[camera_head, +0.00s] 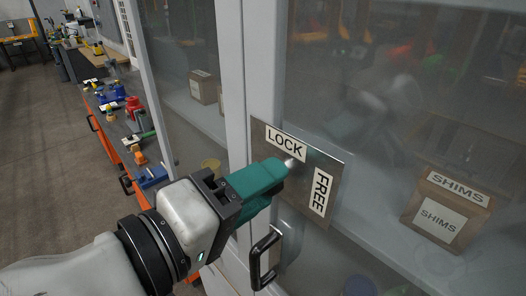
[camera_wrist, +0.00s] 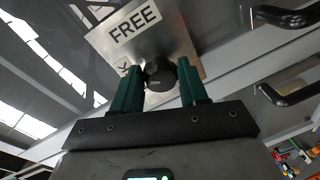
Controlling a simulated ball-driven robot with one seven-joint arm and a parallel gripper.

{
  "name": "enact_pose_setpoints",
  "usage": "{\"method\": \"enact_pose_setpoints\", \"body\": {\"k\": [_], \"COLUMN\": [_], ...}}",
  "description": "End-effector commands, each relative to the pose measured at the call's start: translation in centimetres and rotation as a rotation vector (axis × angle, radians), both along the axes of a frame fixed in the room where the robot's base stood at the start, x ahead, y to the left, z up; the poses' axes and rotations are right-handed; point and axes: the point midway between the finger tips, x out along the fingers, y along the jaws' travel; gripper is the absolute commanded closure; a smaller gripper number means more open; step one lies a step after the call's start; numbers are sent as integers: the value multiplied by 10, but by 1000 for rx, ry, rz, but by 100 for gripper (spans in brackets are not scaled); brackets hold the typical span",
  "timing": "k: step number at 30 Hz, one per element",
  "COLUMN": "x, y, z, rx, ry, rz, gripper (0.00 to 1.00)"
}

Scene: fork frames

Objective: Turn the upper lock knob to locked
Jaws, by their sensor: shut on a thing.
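A metal plate (camera_head: 312,168) on the grey cabinet door bears a LOCK label (camera_head: 285,143) along its top and a FREE label (camera_head: 320,192) down its right side. My gripper (camera_head: 278,172), with teal fingers, reaches the plate from the lower left. In the wrist view, a round dark knob (camera_wrist: 160,75) sits between the fingers of my gripper (camera_wrist: 161,82), which are shut on it. The FREE label also shows in the wrist view (camera_wrist: 134,24). I cannot tell which label the knob points at.
A black door handle (camera_head: 264,258) stands out just below the plate. Black handles also show at the right of the wrist view (camera_wrist: 287,17). Behind the glass is a box marked SHIMS (camera_head: 447,207). A bench with tools (camera_head: 125,130) stands at left, beside open floor.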

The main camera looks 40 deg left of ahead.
Motion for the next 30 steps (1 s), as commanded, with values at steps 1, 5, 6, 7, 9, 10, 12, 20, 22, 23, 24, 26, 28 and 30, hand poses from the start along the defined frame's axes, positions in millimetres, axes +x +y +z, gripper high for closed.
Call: {"method": "enact_pose_setpoints", "body": {"k": [1,5,6,7,9,10,12,20,22,23,24,26,28,30], "x": [0,0,0,0,0,0,0,0,0,0,0,0,0,0], "y": [1,1,1,1,2,2,2,2,3,3,3,3,3,3], "z": [7,5,5,4,4,3,3,2,2,2,2,2,2,2], "rx": [-48,-166,-201,-226,-283,-305,-356,-492,-516,-524,-532,-544,-553,-558], "ry": [4,13,16,18,22,23,27,38,39,39,40,42,42,42], "rz": [1,2,2,2,2,2,2,3,4,4,4,4,4,4], "gripper": [87,87,87,87,87,87,87,87,87,87,87,87,87,87]}}
